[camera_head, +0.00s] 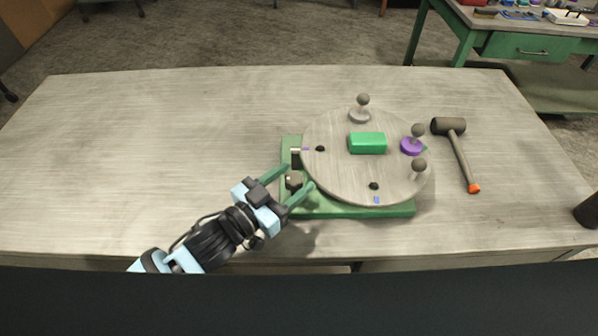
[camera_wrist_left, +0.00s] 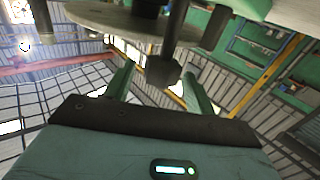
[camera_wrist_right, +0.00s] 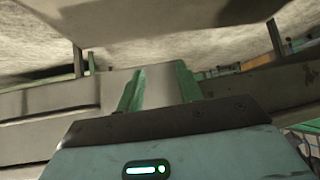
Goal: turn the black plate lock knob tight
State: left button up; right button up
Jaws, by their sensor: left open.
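The black plate lock knob (camera_head: 294,180) sits on the green base (camera_head: 345,210), at the left edge of the round grey plate (camera_head: 338,172). My left gripper (camera_head: 299,177) is open, with its green fingers on either side of the knob. In the left wrist view the dark knob (camera_wrist_left: 162,70) stands between the two fingertips (camera_wrist_left: 160,82), with gaps visible beside it. I cannot tell whether either finger touches it. My right gripper (camera_wrist_right: 160,85) shows only in its own wrist view, open and empty, under a pale surface.
On the plate are a green block (camera_head: 367,143), a purple disc (camera_head: 411,147) and several grey ball-topped pegs. A mallet (camera_head: 459,157) with an orange handle end lies right of the plate. The table's left side is clear. A dark cylinder (camera_head: 588,212) stands at the right edge.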

pick_arm(q)
jog(key=v, duration=0.4)
jog(key=shift+s+a, duration=0.25)
jog(key=shift+s, duration=0.05)
dwell(0.4)
